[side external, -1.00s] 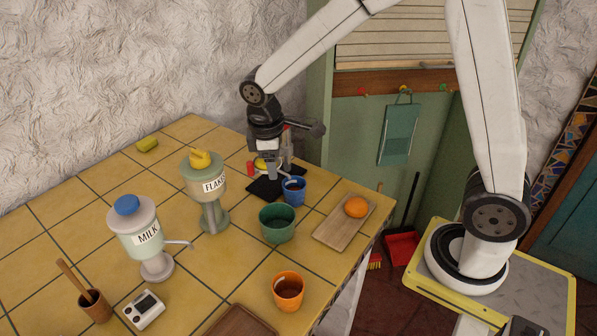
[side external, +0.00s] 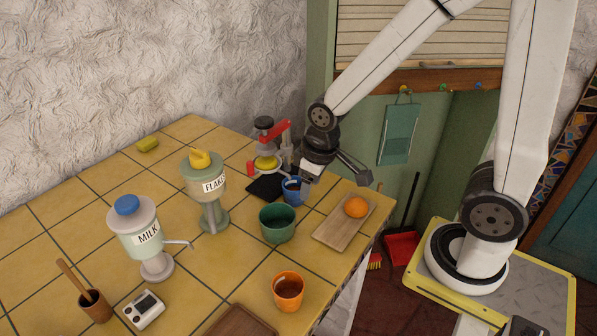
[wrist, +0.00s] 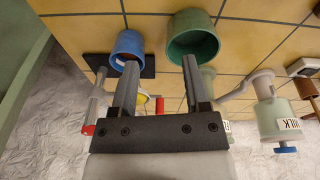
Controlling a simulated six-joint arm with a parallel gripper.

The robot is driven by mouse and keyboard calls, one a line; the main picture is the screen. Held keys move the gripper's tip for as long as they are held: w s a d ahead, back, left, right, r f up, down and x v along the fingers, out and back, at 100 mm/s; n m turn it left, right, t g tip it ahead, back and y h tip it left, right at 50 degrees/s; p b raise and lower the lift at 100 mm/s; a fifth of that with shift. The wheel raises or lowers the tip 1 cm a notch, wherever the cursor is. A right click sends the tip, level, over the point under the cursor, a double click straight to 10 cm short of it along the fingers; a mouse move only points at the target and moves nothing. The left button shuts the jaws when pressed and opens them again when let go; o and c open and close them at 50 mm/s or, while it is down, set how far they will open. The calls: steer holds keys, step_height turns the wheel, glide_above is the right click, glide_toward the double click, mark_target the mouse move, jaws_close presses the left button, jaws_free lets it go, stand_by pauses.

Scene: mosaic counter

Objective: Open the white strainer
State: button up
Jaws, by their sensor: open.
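I cannot clearly identify a white strainer. A hand press (side external: 264,124) with a dark top knob and red lever (side external: 273,134) stands at the counter's back right; a yellow piece (side external: 267,162) sits in its pale lower part, whose details are too small to tell. In the wrist view my fingers partly hide the press, leaving the yellow piece (wrist: 143,98) in view. My gripper (side external: 308,176) is open and empty, right of the press and close to the blue cup (side external: 294,190). In the wrist view, its fingers (wrist: 158,75) are spread, with the blue cup (wrist: 127,46) beyond the left one.
A black mat (side external: 264,189) lies before the press. A green cup (side external: 277,223), a board (side external: 335,231) with an orange (side external: 356,207), and an orange cup (side external: 288,291) stand nearby. FLAKES (side external: 214,186) and MILK (side external: 147,235) dispensers stand left. Bare tiles lie between them.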

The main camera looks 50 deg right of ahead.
steer(key=shift+s+f+m, duration=0.1)
steer(key=shift+s+m, duration=0.2)
steer(key=shift+s, duration=0.05)
steer(key=shift+s, duration=0.1)
steer(key=shift+s+d+f+m+t, duration=0.15)
steer(key=shift+s+m, duration=0.15)
steer(key=shift+s, duration=0.2)
steer(key=shift+s+f+m+t, duration=0.15)
steer(key=shift+s+m, duration=0.15)
steer(key=shift+s, duration=0.15)
steer(key=shift+w+r, duration=0.1)
steer(key=shift+w, duration=0.05)
steer(key=c, duration=0.7)
steer(key=shift+w+r, duration=0.1)
steer(key=shift+w, duration=0.05)
jaws_close()
steer(key=w+a+r+m, duration=0.2)
steer(key=w+r, duration=0.2)
steer(key=w+a+r+m+t+h, duration=0.1)
steer(key=w+a+r+m, duration=0.1)
steer(key=w+r, duration=0.2)
steer(key=shift+w+a+r+m+h, duration=0.2)
steer(key=shift+w+a+m+h, duration=0.1)
steer(key=shift+w, duration=0.15)
